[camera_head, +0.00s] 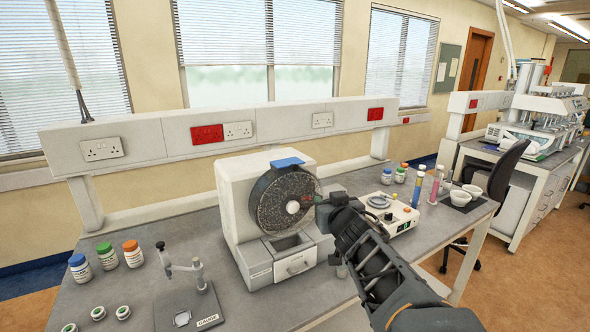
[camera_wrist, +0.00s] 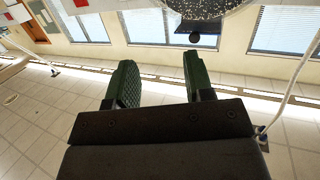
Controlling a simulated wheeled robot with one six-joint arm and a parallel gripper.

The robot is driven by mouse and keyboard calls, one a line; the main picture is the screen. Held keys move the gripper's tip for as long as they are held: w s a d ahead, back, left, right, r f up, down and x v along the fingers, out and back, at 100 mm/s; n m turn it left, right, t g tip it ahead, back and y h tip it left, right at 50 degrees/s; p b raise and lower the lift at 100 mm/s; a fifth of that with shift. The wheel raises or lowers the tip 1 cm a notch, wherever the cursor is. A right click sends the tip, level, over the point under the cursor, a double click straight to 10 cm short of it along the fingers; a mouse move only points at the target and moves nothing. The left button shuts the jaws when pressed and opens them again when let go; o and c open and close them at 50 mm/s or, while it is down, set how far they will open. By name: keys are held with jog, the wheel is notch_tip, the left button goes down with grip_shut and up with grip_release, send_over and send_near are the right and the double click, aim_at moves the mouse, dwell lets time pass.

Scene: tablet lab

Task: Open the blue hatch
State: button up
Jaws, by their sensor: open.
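The blue hatch (camera_head: 287,163) is a small flat blue piece at the top of a round drum (camera_head: 272,207) on a white machine (camera_head: 232,190). The drum has a dark speckled face and a pale round hub. My gripper (camera_head: 318,203) is just right of the drum, lower than the hatch; I cannot tell whether it touches the drum. In the wrist view, my gripper (camera_wrist: 163,80) has its two green fingers apart with nothing between them.
A drawer (camera_head: 294,263) is below the drum. White bottles with coloured caps (camera_head: 107,256) and a gauge stand (camera_head: 190,300) are at left. A small device (camera_head: 387,214), tubes (camera_head: 417,189) and bowls (camera_head: 460,198) are at right. A wall ledge with sockets (camera_head: 237,131) runs behind.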

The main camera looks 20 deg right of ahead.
aim_at(296, 168)
jog(key=w+r+n+y, duration=0.1)
jog(key=w+y, duration=0.1)
jog(key=w, duration=0.3)
jog(key=w+a+r+n+t+y+p, duration=0.1)
jog(key=w+y, duration=0.1)
jog(key=w, duration=0.2)
jog(key=w+r+n+t+y, duration=0.1)
jog(key=w, duration=0.4)
jog(key=shift+w+a+r+n+y+p, duration=0.15)
jog(key=shift+w+a+n+y+p, duration=0.15)
jog(key=shift+w+a+y+p, duration=0.1)
jog(key=shift+c, duration=0.3)
grip_shut()
jog(key=shift+s+a, duration=0.1)
